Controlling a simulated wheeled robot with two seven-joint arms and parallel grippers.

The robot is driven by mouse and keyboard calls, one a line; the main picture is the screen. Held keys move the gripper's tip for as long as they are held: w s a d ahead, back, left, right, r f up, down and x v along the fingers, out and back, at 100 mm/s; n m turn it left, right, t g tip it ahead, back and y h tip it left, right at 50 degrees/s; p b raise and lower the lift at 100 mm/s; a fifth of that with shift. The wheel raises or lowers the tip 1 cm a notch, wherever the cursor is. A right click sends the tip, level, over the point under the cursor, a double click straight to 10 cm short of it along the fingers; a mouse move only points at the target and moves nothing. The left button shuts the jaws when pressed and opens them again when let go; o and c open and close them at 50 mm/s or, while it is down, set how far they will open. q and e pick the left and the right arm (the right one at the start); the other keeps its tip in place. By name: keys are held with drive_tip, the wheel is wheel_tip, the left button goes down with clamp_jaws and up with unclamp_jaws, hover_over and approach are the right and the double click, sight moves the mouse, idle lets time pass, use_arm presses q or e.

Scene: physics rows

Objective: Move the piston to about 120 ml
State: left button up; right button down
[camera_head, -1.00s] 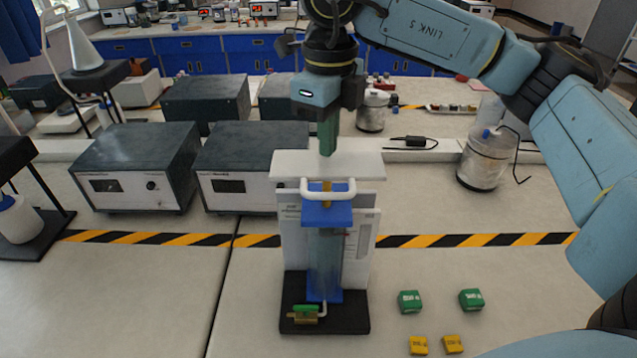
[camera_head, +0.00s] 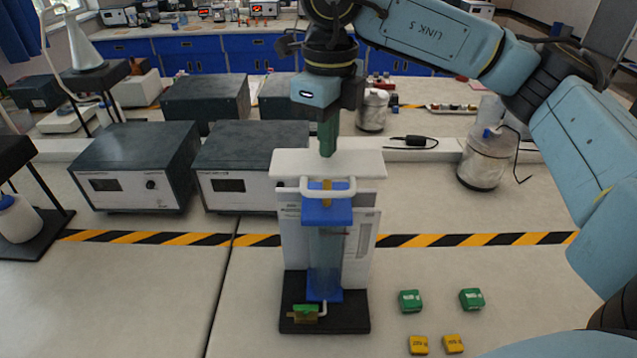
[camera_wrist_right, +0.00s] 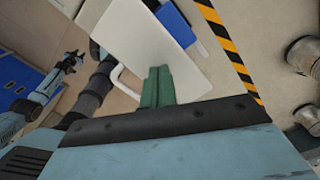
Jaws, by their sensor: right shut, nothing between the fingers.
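The piston apparatus stands upright on a black base (camera_head: 350,322) at the middle front of the bench. It has a clear cylinder (camera_head: 326,262) between blue blocks, a yellow rod (camera_head: 327,191), a white handle (camera_head: 328,188) and a white top plate (camera_head: 300,163). The scale is too small to read. My right gripper (camera_head: 327,155) points down with its green fingers shut and empty, at the top plate; I cannot tell whether it touches. In the right wrist view the shut fingers (camera_wrist_right: 157,75) lie over the white plate (camera_wrist_right: 140,30).
Green weights (camera_head: 411,301) and yellow weights (camera_head: 419,345) lie right of the base. Two grey instrument boxes (camera_head: 248,165) stand behind left. A clear jar (camera_head: 484,165) stands at the right. A green valve (camera_head: 305,311) sits at the base's front.

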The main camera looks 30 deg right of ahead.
sight(328, 161)
drive_tip(key=shift+f+b, duration=1.9)
drive_tip(key=shift+f, duration=0.5)
drive_tip(key=shift+r+p, duration=2.4)
drive_tip(key=shift+r, duration=1.2)
drive_tip(key=shift+f, duration=0.1)
